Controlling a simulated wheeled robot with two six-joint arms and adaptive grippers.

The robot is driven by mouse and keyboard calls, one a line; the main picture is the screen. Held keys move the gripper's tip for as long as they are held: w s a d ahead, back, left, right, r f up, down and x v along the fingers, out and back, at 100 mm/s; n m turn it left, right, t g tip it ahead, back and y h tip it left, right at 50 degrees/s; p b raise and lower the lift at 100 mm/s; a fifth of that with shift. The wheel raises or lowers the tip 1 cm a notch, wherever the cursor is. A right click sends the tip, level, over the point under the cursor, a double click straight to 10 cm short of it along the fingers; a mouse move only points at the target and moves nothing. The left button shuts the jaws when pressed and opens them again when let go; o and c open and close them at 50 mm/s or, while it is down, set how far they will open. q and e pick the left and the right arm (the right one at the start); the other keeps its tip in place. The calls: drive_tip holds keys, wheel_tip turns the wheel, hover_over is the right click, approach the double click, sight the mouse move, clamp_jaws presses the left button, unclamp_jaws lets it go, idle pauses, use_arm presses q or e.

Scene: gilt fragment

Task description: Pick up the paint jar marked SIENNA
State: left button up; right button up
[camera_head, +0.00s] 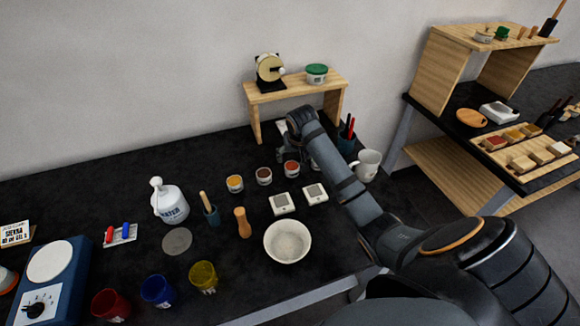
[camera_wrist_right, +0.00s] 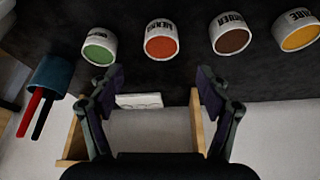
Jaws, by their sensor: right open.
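The SIENNA paint jar (camera_head: 291,169) is a small white pot with orange-red paint, standing on the black table at the right end of the visible jar row. In the right wrist view the SIENNA jar (camera_wrist_right: 161,43) lies ahead, roughly centred between the fingers, with its label appearing upside down. My right gripper (camera_wrist_right: 160,74) is open and empty, apart from the jar. In the head view its arm hides part of it, behind the jar and in front of the small wooden shelf. My left gripper is not in view.
A brown jar (camera_wrist_right: 231,35), a yellow jar (camera_wrist_right: 297,32) and a green jar (camera_wrist_right: 99,48) flank it. A teal cup with pens (camera_wrist_right: 51,76), a wooden shelf (camera_head: 298,87), a white mug (camera_head: 367,164) and a bowl (camera_head: 287,242) stand around. Two white boxes sit in front of the jars.

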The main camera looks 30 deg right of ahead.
sight(292, 167)
drive_tip(key=x, duration=0.4)
drive_tip(key=shift+w+f, duration=0.25)
drive_tip(key=shift+w, duration=0.2)
drive_tip(key=shift+s+f+p, duration=0.1)
drive_tip(key=shift+p, duration=0.2)
drive_tip(key=x, duration=0.3)
drive_tip(key=p+x, duration=0.1)
drive_tip(key=shift+s+a+f, duration=0.15)
drive_tip(key=shift+s+f, duration=0.2)
drive_tip(key=shift+w+f, duration=0.1)
drive_tip(key=shift+f, duration=0.05)
drive_tip(key=c, duration=0.4)
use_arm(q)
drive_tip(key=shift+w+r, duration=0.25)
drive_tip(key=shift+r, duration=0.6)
use_arm(e)
drive_tip(key=c, duration=1)
drive_tip(key=shift+o, duration=0.2)
